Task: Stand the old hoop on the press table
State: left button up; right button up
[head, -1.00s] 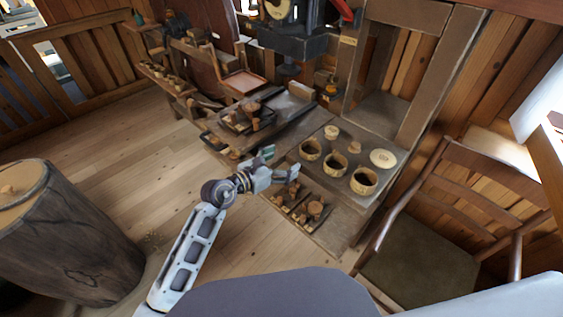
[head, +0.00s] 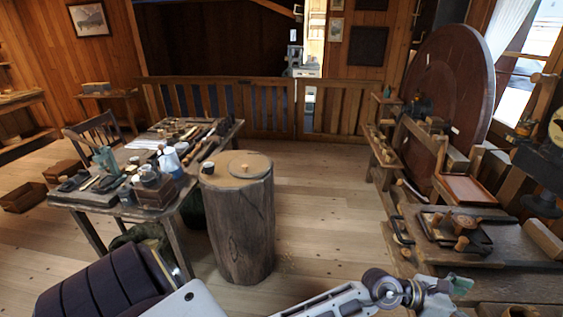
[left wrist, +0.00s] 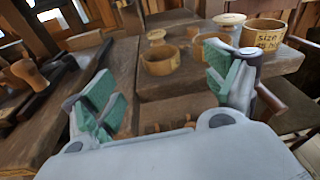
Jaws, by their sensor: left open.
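Several hollow, open-topped tan wooden rings stand on a worn wooden table (left wrist: 190,112) in the left wrist view. One plain ring (left wrist: 158,62) is nearest, another ring (left wrist: 207,46) is behind it, and a ring with dark lettering (left wrist: 265,36) is at the right. I cannot tell which is the old hoop. My left gripper (head: 446,292) is open and empty at the lower right of the head view, beside the bench with the press (head: 546,165). In the wrist view its green-padded fingers (left wrist: 162,85) are spread wide before the rings, apart from them. My right gripper is not visible.
Pale turned pieces (left wrist: 229,20) stand by the rings. A dark tray with turned wood (head: 455,230) lies on the bench. A log stump (head: 240,225) and a cluttered worktable (head: 130,213) stand left. The floor between stump and bench is clear.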

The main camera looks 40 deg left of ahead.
pick_arm(q)
jog(key=w+a+n+t+y, duration=0.25)
jog(key=a+n+t, duration=0.65)
jog(key=n, duration=1.1)
jog(key=s+a+f+n+g+y, duration=0.15)
jog(key=a+f+n, duration=0.25)
jog(key=f, duration=0.7)
jog(key=s+a+f+n+g+y, duration=0.1)
jog(key=a+f+n+g+y, duration=0.2)
jog(key=f, duration=0.9)
jog(key=s+a+f+n+g+y, duration=0.15)
jog(key=a+f+n, duration=0.4)
jog(key=f, duration=0.55)
jog(key=s+a+f+n+g+y, duration=0.2)
jog(key=s+a+f+n, duration=0.15)
jog(key=s+f, duration=0.7)
jog(key=s+a+f+n+g+y, duration=0.25)
jog(key=s+a+f, duration=0.25)
jog(key=s+f, duration=0.55)
jog(key=s+a+f+n+g, duration=0.1)
jog(key=s+f, duration=0.3)
jog(key=s, duration=0.4)
jog(key=s+a+f+n+g, duration=0.2)
jog(key=s+a+f+g, duration=0.1)
jog(key=s, duration=0.5)
jog(key=s+a+f+n+g, duration=0.2)
jog(key=s+f, duration=0.2)
jog(key=s, duration=0.5)
jog(key=shift+a+f+y, duration=0.3)
